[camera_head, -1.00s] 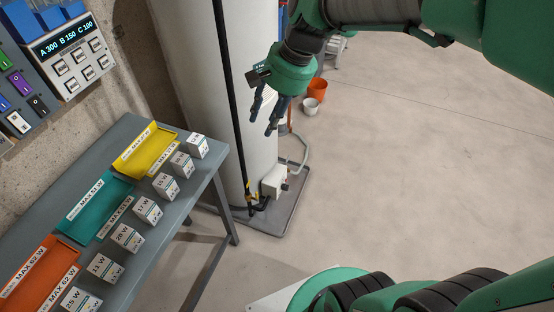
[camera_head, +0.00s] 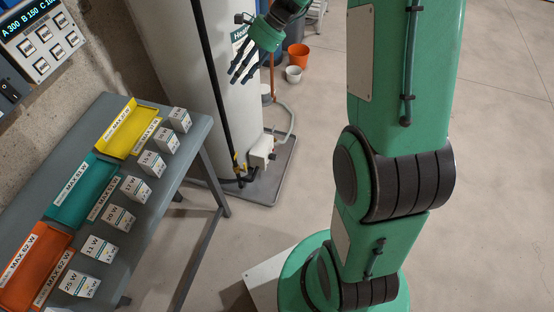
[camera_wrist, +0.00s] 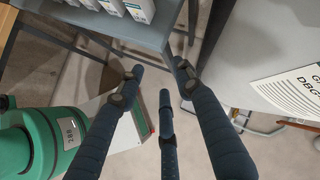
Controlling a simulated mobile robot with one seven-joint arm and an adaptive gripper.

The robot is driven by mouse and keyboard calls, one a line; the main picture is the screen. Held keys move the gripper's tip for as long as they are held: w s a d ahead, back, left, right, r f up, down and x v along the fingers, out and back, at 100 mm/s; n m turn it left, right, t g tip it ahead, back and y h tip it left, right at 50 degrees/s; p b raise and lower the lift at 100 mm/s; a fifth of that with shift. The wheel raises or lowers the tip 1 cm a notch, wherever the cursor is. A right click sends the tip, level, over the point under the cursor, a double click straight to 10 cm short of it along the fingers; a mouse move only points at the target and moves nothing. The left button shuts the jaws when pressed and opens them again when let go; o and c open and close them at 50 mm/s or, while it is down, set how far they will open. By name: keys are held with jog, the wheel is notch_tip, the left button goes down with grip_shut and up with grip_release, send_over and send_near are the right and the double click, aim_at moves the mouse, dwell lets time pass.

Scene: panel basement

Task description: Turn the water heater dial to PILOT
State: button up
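The water heater is a tall white tank (camera_head: 236,100) at the upper middle of the head view. Its control box (camera_head: 260,151), low on the tank's right front, is small and white with a dark knob (camera_head: 272,156) on its right side. The dial's markings are too small to read. My gripper (camera_head: 241,76) is in front of the tank's upper part, well above the control box, with its fingers spread and nothing between them. In the wrist view the open fingers (camera_wrist: 150,85) point down past the tank's side (camera_wrist: 285,50).
A grey table (camera_head: 190,150) with yellow (camera_head: 128,130), teal (camera_head: 82,190) and orange (camera_head: 35,262) trays and several small boxes stands left of the heater. A black pipe (camera_head: 212,80) with a yellow valve runs down the tank's front. Buckets (camera_head: 298,56) stand behind. The floor on the right is clear.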

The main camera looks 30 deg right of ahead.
jog(key=w+d+f+m+y, duration=0.2)
jog(key=w+d+f+m, duration=0.2)
jog(key=w+f, duration=0.4)
jog(key=m+t+y, duration=0.4)
jog(key=m+t, duration=0.2)
jog(key=m, duration=0.5)
send_over(273, 157)
jog(key=w, duration=0.3)
notch_tip(273, 157, down, 30)
jog(key=s+d+f+m+t+h, duration=0.1)
jog(key=s+d+f+m+t, duration=0.15)
jog(key=f, duration=0.45)
jog(key=s+d+f+m+t, duration=0.1)
jog(key=d+f+m, duration=0.15)
jog(key=f, duration=0.55)
jog(key=s+d+f+m+t+h, duration=0.1)
jog(key=s+f+m+t, duration=0.1)
jog(key=f+m, duration=0.35)
jog(key=s+f+m+t+h, duration=0.1)
jog(key=s+f+m, duration=0.1)
jog(key=s+f, duration=0.2)
jog(key=s+f+m+t+h, duration=0.2)
jog(key=s+f+m, duration=0.1)
jog(key=f, duration=0.7)
jog(key=s+d+f+m+t+h, duration=0.1)
jog(key=s+f+m+t, duration=0.1)
jog(key=s+f, duration=0.4)
jog(key=shift+f+h+p, duration=0.3)
jog(key=shift+f+p, duration=0.1)
jog(key=shift+f, duration=0.45)
